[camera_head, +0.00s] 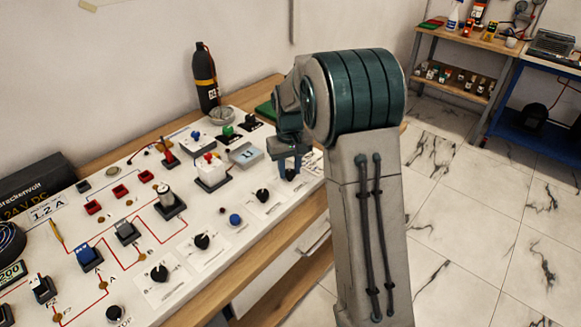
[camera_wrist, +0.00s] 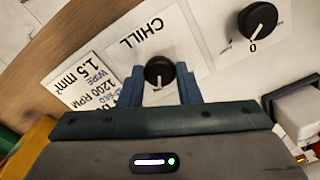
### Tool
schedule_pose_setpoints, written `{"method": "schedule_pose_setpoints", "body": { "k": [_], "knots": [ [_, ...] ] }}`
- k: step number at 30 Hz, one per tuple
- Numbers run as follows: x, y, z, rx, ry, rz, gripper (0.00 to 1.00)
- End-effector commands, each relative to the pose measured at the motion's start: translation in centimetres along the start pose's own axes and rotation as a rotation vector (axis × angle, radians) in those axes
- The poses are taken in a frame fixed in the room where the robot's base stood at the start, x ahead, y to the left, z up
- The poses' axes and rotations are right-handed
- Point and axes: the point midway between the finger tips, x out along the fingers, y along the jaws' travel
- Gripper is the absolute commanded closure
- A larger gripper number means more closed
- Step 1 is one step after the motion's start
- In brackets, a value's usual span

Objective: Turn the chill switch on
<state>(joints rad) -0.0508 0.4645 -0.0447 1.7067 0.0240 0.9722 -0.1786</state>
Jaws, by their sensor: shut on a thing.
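The chill switch (camera_wrist: 159,70) is a round black knob on a white plate marked CHILL (camera_wrist: 133,43), in the wrist view. A small white mark shows at the knob's lower side; I cannot clearly read its setting. My gripper (camera_wrist: 159,88) has one blue finger on each side of the knob and is shut on it. In the head view my gripper (camera_head: 288,162) reaches down to the panel's right end, and the knob is mostly hidden between the fingers.
A similar black knob (camera_wrist: 257,20) stands beside it with a 0 mark. The white panel (camera_head: 205,265) holds several other knobs, switches and red wiring lines. A black bottle (camera_head: 205,80) stands behind the panel. Shelves (camera_head: 460,70) and open tiled floor lie to the right.

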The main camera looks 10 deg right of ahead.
Motion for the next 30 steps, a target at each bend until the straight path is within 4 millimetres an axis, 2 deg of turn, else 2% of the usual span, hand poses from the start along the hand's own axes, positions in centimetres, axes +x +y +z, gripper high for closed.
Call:
{"method": "schedule_pose_setpoints", "body": {
  "k": [6, 7, 9, 20, 23, 30],
  "knots": [
    [-0.4, 0.1, -0.3, 0.001, 0.013, 0.002, 0.92],
    [-0.4, 0.1, -0.3, 0.0, 0.013, 0.002, 0.64],
    [-0.4, 0.1, -0.3, 0.0, 0.012, 0.002, 0.48],
    [-0.6, 0.0, -0.1, -0.001, 0.005, 0.001, 0.48],
    [-1.8, 0.0, -0.2, -0.001, 0.007, 0.001, 0.48],
    [-7.2, -0.1, -0.3, -0.003, 0.011, 0.001, 0.48]
  ]
}}
